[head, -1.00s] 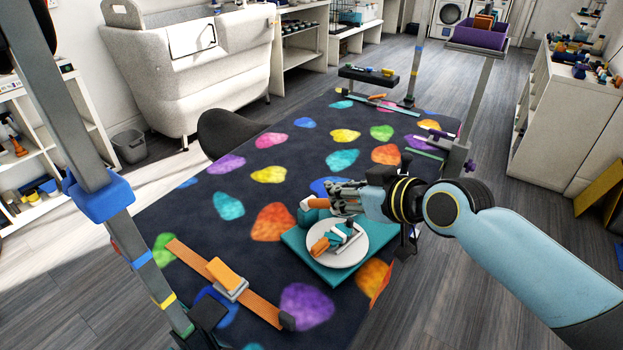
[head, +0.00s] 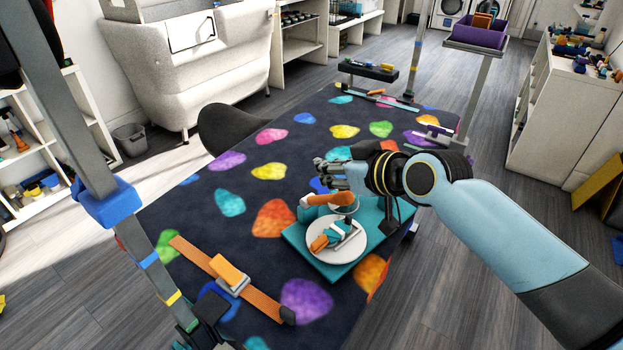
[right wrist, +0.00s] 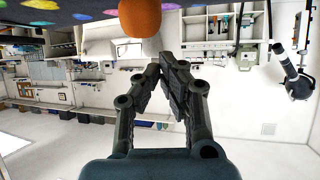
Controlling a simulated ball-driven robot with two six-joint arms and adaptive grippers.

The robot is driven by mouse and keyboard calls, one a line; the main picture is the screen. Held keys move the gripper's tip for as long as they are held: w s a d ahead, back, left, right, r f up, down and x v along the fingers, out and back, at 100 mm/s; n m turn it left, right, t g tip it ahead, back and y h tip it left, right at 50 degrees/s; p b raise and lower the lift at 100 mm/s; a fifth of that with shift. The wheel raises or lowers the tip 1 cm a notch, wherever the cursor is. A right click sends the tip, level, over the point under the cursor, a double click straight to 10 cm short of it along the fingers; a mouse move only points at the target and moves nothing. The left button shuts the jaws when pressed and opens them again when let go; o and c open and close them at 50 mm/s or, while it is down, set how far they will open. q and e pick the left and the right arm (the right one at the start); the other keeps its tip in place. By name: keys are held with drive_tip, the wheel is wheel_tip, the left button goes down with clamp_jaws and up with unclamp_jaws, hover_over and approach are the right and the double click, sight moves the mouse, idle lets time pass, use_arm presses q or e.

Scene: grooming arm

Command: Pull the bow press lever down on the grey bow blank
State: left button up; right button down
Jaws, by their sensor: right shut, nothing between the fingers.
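The bow press stands on a teal base (head: 330,269) on the grooming table. Its lever has an orange handle (head: 327,199) and lies roughly level above a round white plate (head: 352,253). Orange, teal and grey pieces (head: 322,241) lie on the plate; I cannot tell which is the grey bow blank, or whether the press touches it. My right gripper (head: 322,172) is shut and empty, just above and behind the lever, apart from it. In the right wrist view its closed fingers (right wrist: 165,68) show, with a rounded orange end (right wrist: 140,17), likely the handle, beyond. My left gripper is out of view.
The dark table mat (head: 185,218) has coloured patches and is mostly clear to the left. An orange strap (head: 262,304) lies at the front left. A grey post with a blue collar (head: 108,203) rises at the left. A purple bin (head: 475,36) stands on a post behind.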

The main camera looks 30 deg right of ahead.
drive_tip(key=shift+r, duration=0.1)
drive_tip(key=shift+w+a+r+p, duration=0.25)
drive_tip(key=shift+w+r+p, duration=0.3)
drive_tip(key=shift+w+r, duration=0.25)
drive_tip(key=shift+w+a+r+p, duration=0.25)
drive_tip(key=shift+w+r+p, duration=0.35)
drive_tip(key=shift+w, duration=0.25)
drive_tip(key=shift+r, duration=0.1)
drive_tip(key=w+r+p, duration=0.1)
drive_tip(key=w+a+r, duration=0.1)
drive_tip(key=w+r, duration=0.1)
drive_tip(key=shift+w+p, duration=0.15)
drive_tip(key=shift+p, duration=0.2)
drive_tip(key=c, duration=1.5)
unclamp_jaws()
